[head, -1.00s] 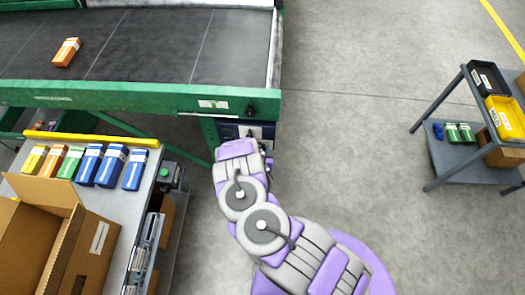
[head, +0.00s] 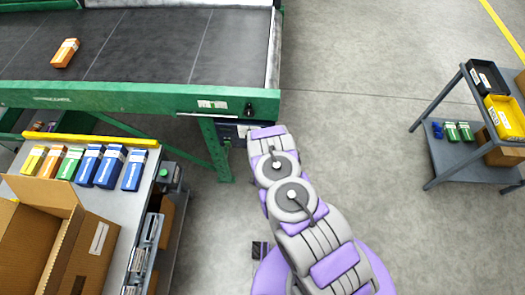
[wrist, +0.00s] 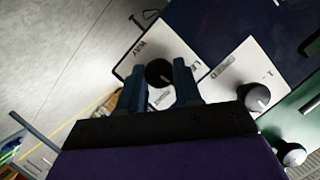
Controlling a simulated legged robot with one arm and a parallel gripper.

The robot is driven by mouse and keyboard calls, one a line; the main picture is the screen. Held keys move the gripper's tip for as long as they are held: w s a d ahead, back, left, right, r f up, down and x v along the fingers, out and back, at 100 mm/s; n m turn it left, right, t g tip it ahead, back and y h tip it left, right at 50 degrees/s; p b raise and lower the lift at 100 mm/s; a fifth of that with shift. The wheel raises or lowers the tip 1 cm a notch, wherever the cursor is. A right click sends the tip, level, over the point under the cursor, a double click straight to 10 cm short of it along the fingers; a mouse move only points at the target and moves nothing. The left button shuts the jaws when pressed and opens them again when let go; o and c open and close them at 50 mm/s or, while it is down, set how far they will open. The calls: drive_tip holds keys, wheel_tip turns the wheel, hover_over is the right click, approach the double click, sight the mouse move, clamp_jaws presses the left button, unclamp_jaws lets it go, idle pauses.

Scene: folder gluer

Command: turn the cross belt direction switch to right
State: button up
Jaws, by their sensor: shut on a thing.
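In the wrist view, my gripper (wrist: 160,82) has its two blue fingers on either side of a round black knob (wrist: 157,71), shut on it. The knob sits on a white label plate (wrist: 134,57) with partly hidden lettering; "WAY" and "LE" can be read. I cannot tell which way the knob points. In the head view, the dark blue control box (head: 228,131) hangs below the green conveyor frame, partly behind my arm. My gripper is hidden there.
A second knob (wrist: 257,97) on its own white plate and a third knob (wrist: 291,153) on green metal are close to my gripper. The packing table (head: 150,175) stands at left, the grey cart (head: 455,170) at right. Open floor lies between my arm and the cart.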

drive_tip(key=shift+s+d+f+m+t+y, duration=0.1)
drive_tip(key=shift+m+t+y, duration=0.3)
drive_tip(key=shift+m, duration=0.55)
drive_tip(key=shift+w+d+f+m+t+y, duration=0.1)
drive_tip(key=shift+m+t+y, duration=0.1)
drive_tip(key=shift+m+y, duration=0.55)
drive_tip(key=shift+s+f+m+t+y, duration=0.1)
drive_tip(key=shift+m+t+y, duration=0.2)
drive_tip(key=shift+m, duration=0.8)
drive_tip(key=o, duration=1)
drive_tip(key=shift+o, duration=0.2)
